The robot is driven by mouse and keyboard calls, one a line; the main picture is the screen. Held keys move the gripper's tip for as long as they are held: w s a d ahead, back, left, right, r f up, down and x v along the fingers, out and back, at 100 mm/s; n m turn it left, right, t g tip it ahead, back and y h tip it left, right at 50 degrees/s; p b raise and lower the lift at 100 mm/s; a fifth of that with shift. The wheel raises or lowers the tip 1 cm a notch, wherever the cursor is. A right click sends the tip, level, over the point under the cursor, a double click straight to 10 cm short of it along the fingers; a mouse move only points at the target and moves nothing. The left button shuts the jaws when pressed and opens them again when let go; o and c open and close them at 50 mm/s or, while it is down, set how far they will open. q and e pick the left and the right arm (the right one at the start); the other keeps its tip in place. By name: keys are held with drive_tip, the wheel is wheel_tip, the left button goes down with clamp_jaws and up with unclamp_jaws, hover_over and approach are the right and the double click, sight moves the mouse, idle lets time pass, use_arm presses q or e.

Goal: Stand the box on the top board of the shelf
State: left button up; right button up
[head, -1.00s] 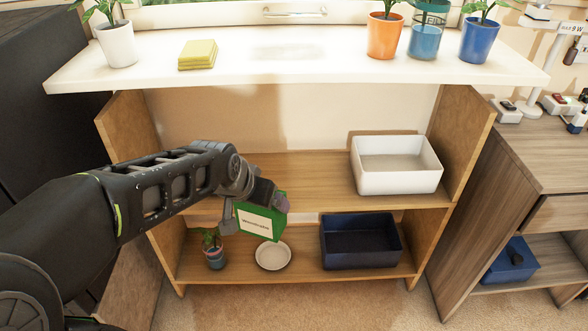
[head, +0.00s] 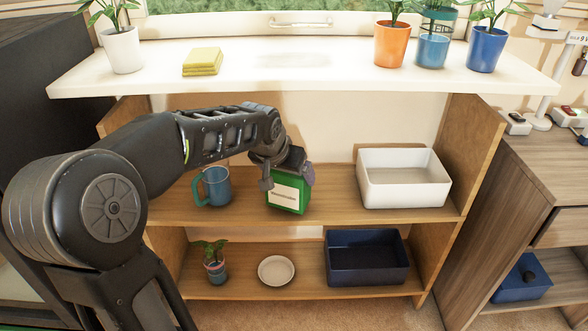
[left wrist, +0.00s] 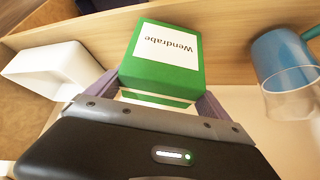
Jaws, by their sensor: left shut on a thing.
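A green box (head: 289,196) with a white label is held by my left gripper (head: 289,174), which is shut on it. The box looks upright, in front of or over the upper wooden board (head: 335,202) of the shelf. I cannot tell whether its base touches the board. In the left wrist view the box (left wrist: 163,55) sits between both fingers (left wrist: 157,97), with its label facing out. My right gripper is not in view.
A white bin (head: 404,185) stands right. The lower board holds a potted plant (head: 214,263), plate (head: 277,270) and navy bin (head: 367,265). A white ledge (head: 300,78) overhangs.

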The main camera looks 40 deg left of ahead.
use_arm(q)
drive_tip(key=w, duration=0.1)
drive_tip(key=w+f+b, duration=0.1)
drive_tip(key=w+a+b, duration=0.1)
drive_tip(key=shift+w+f, duration=0.3)
drive_tip(key=shift+w, duration=0.1)
drive_tip(key=shift+f, duration=0.15)
drive_tip(key=o, duration=1.3)
